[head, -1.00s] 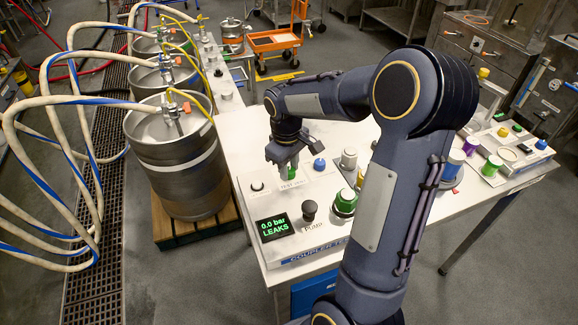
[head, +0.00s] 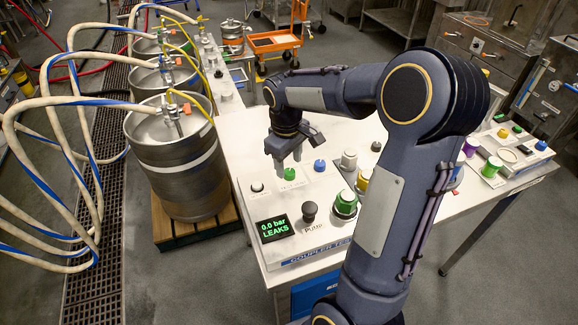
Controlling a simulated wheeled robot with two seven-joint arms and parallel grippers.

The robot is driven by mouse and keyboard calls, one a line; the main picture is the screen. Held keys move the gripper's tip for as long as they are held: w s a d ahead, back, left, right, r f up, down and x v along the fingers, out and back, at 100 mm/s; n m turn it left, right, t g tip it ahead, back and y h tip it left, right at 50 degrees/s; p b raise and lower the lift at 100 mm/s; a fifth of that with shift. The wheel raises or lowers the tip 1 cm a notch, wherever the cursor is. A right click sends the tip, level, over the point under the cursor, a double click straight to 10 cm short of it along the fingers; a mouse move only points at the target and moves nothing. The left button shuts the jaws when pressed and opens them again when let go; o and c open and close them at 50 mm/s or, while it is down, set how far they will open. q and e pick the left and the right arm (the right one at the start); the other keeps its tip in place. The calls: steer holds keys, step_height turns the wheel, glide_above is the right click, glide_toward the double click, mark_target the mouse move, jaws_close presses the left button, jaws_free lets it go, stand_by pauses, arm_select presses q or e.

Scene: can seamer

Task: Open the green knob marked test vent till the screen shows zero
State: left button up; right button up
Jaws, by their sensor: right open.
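The green test vent knob (head: 289,174) stands on the white coupler test panel (head: 325,215), its label partly in view in front of it. My right gripper (head: 288,166) points down just above and behind the knob. Its fingers look open and apart from the knob, though the gap is small in this view. My left gripper is not in view.
The pump knob (head: 309,210) and a larger green fitting (head: 345,203) are nearer the front. Steel kegs (head: 180,160) with hoses stand left of the table.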

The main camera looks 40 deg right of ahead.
mark_target(288, 174)
step_height(288, 174, up, 5)
steer(key=shift+a+r, duration=0.15)
stand_by(0.5)
steer(key=shift+s+a+r, duration=0.1)
steer(key=shift+s, duration=0.1)
steer(key=s+a+m+t+y, duration=0.4)
steer(key=s+a, duration=1)
steer(key=s, duration=0.4)
steer(key=shift+s+a+f+t, duration=0.25)
steer(key=shift+f+t, duration=0.15)
steer(key=shift+t, duration=0.3)
steer(key=shift+d, duration=0.1)
